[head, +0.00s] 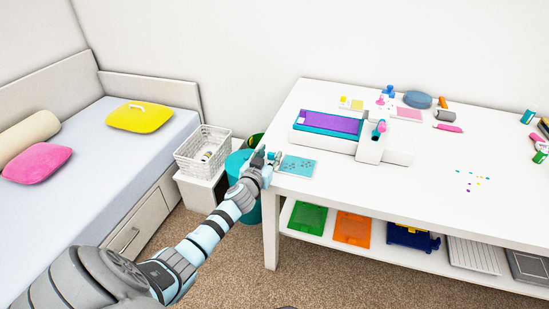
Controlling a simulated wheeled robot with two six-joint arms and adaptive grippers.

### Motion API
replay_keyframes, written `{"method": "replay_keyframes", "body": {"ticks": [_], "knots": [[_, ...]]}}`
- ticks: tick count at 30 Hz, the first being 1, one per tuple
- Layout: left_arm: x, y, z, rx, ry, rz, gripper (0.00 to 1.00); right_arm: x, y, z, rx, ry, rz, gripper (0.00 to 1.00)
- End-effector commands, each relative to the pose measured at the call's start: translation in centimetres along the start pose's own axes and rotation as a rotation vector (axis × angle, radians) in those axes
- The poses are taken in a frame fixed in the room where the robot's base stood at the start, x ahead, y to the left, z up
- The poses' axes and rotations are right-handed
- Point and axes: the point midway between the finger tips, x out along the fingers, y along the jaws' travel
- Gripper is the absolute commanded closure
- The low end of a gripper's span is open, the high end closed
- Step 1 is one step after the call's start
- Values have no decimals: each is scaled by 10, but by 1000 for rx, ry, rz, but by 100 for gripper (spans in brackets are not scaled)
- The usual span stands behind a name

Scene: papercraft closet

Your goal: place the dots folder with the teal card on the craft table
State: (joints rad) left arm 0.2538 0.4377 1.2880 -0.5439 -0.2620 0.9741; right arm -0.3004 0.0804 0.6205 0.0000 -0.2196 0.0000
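A flat teal piece with small dark dots (298,166) lies at the left front corner of the white craft table (405,188). It looks like the dots folder; I cannot tell whether a separate teal card is in it. My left gripper (270,157) is just left of this piece, at the table's left edge. Its fingers are small and partly hidden by its own body, so I cannot tell whether they are open or touch the piece. My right gripper is not in view.
A white machine with a purple and teal bed (331,125) stands on the table behind the teal piece. A white basket (202,150) and a teal bin (237,166) stand left of the table. Loose dots (470,183) lie at right. The table's front middle is clear.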

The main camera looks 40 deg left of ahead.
Motion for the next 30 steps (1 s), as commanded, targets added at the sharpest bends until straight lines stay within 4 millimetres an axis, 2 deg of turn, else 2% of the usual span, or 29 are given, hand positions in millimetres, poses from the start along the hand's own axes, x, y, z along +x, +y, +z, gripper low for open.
{"method": "replay_keyframes", "body": {"ticks": [11, 14, 21, 24, 30], "knots": [[-3, 0, -6, 0, 0, 1, 61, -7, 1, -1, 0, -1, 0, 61], [-21, 0, -4, 4, 0, 2, 61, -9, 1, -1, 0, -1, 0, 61], [-87, 1, -4, 2, -2, 3, 61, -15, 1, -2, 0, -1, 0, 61], [-107, 0, -3, 2, -2, 2, 61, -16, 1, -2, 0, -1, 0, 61], [-121, 0, -4, 0, 0, 0, 61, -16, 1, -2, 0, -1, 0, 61]]}}
